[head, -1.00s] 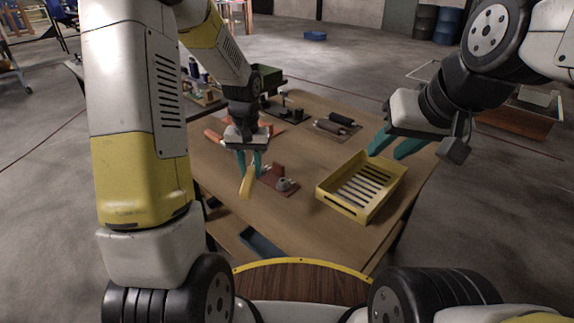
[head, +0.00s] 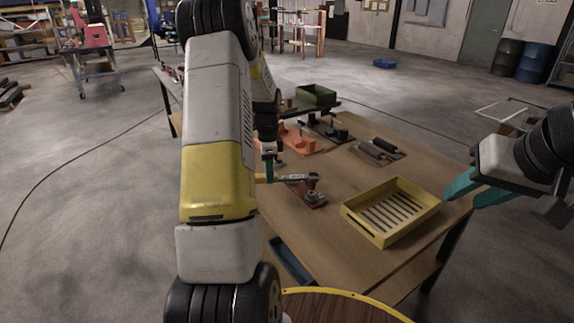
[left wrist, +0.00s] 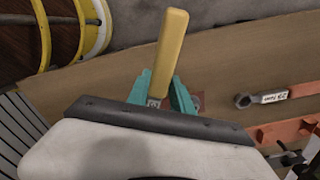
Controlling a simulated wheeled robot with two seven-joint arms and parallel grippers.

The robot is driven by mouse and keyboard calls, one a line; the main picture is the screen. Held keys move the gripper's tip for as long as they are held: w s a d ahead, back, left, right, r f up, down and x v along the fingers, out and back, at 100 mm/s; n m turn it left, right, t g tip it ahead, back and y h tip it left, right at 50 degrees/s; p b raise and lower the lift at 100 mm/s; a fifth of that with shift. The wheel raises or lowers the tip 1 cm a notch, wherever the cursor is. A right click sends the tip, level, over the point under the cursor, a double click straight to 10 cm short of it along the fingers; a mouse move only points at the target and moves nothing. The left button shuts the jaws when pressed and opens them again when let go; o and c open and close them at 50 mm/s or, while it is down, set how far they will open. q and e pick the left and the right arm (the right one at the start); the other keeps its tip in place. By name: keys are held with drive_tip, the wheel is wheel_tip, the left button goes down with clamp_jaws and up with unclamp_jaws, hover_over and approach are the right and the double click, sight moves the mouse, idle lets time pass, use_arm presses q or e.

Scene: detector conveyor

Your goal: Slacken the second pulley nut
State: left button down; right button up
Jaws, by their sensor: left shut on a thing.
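My left gripper (head: 268,165) is shut on a wrench by its yellow handle (left wrist: 167,55), and its teal fingers flank the handle in the left wrist view. In the head view the wrench's grey shaft (head: 290,178) runs right, with its ring end over or just behind the pulley mount. The mount is a dark red plate (head: 318,204) with a grey hub (head: 311,195). I cannot tell whether the ring touches a nut. The wrench head is hidden in the left wrist view. My right gripper (head: 474,190) is open and empty, right of the yellow tray.
A yellow slatted tray (head: 350,217) stands on the wooden table (head: 380,275) right of the mount. Dark rollers (head: 378,149), orange parts (head: 299,142) and a green bin (head: 316,95) are farther back. Another labelled wrench (left wrist: 265,97) lies near orange parts.

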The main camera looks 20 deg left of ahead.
use_arm(q)
drive_tip(key=shift+a, duration=0.1)
drive_tip(key=shift+f, duration=3.75)
drive_tip(key=c, duration=1.7)
unclamp_jaws()
drive_tip(key=shift+c, duration=0.2)
clamp_jaws()
drive_tip(key=shift+s, duration=0.1)
drive_tip(key=shift+s+d+n, duration=0.6)
drive_tip(key=shift+s+n, duration=0.3)
